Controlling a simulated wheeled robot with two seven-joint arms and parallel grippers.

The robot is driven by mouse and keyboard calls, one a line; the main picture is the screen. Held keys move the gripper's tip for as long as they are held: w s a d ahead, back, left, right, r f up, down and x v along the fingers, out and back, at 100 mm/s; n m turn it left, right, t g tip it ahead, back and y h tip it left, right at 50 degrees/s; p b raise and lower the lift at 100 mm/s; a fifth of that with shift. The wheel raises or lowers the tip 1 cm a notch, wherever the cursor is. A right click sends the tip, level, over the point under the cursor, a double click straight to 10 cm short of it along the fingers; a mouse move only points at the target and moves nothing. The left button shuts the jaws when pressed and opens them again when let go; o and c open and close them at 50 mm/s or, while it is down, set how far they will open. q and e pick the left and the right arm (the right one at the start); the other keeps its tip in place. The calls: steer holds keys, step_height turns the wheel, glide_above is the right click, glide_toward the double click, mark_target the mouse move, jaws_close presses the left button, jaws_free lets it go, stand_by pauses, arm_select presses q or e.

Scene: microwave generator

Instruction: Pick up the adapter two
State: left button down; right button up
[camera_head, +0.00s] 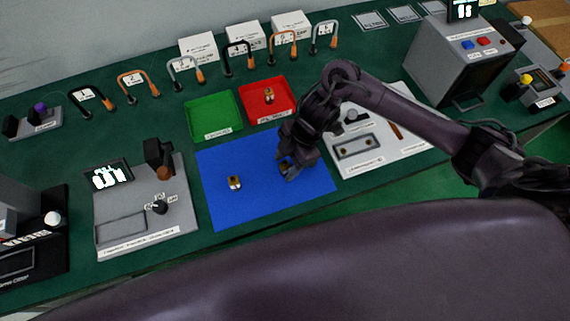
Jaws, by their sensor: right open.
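A small brass-and-white adapter (235,183) stands on the left part of the blue mat (235,215). Another brass adapter (269,96) sits in the red tray (284,113). My right gripper (287,172) points down, low over the right part of the blue mat, with its fingers apart. A small brassish spot shows at its fingers; it may be another adapter, mostly hidden by the gripper. I cannot read which adapter is number two. My left gripper is out of view.
An empty green tray (214,131) stands left of the red one. Several numbered cables (138,87) and white boxes (198,48) line the back. A grey device (150,225) stands left, a white board (400,155) right, and a microwave-like box (450,75) farther right.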

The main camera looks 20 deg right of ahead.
mark_target(283, 163)
steer(key=shift+x, duration=1.15)
steer(key=shift+w+a+f, duration=0.1)
steer(key=shift+w+f, duration=0.1)
steer(key=shift+f, duration=0.05)
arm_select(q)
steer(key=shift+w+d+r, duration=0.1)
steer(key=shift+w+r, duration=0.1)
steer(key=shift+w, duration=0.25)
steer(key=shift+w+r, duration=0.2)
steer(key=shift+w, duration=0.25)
arm_select(e)
steer(key=shift+r, duration=0.1)
jaws_close()
steer(key=shift+r, duration=0.1)
